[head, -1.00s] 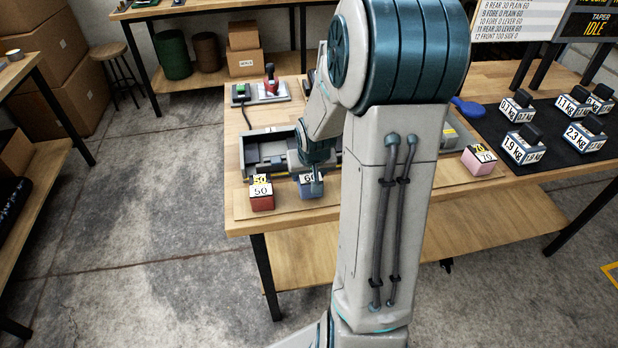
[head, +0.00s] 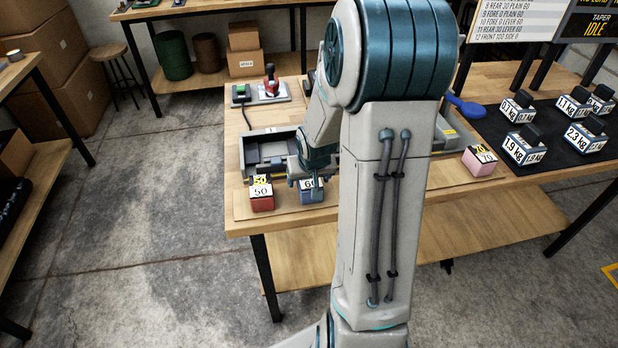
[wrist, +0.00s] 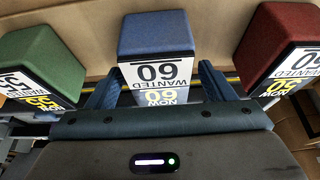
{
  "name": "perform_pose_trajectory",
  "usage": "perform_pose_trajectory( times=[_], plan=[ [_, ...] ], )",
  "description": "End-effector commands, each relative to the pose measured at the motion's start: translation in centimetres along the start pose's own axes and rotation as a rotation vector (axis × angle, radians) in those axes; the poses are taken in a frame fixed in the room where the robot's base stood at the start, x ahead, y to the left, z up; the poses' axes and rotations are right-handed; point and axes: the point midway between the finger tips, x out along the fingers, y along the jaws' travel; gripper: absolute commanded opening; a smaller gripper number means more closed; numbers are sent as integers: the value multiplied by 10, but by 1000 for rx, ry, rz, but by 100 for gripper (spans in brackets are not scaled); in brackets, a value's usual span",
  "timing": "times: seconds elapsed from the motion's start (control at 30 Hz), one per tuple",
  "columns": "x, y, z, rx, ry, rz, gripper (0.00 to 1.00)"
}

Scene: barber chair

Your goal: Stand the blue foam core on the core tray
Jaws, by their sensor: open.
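The blue foam core (head: 312,196), labelled 60, stands at the front left of the bench, just right of the red core (head: 262,197). My gripper (head: 312,172) is over its back side and hides part of it. In the wrist view the blue core (wrist: 160,42) lies between my open gripper's (wrist: 160,88) two fingers, with gaps at the sides. The red core (wrist: 278,45) and a green core (wrist: 38,60) flank it. A flat tan board (head: 285,219) is under the cores; I cannot tell for sure that it is the core tray.
A grey open fixture (head: 262,152) stands behind the cores. A pink core (head: 479,160) sits to the right. A black mat (head: 545,165) with several labelled weights is farther right. My arm hides the middle of the bench.

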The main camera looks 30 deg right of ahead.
Motion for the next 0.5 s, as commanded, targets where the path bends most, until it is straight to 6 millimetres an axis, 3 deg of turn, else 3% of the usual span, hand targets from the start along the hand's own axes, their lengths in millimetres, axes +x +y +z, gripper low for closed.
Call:
perform_pose_trajectory(
  times=[0.5],
  plan=[
    [-86, 0, -1, 0, 4, 2, 76]
  ],
)
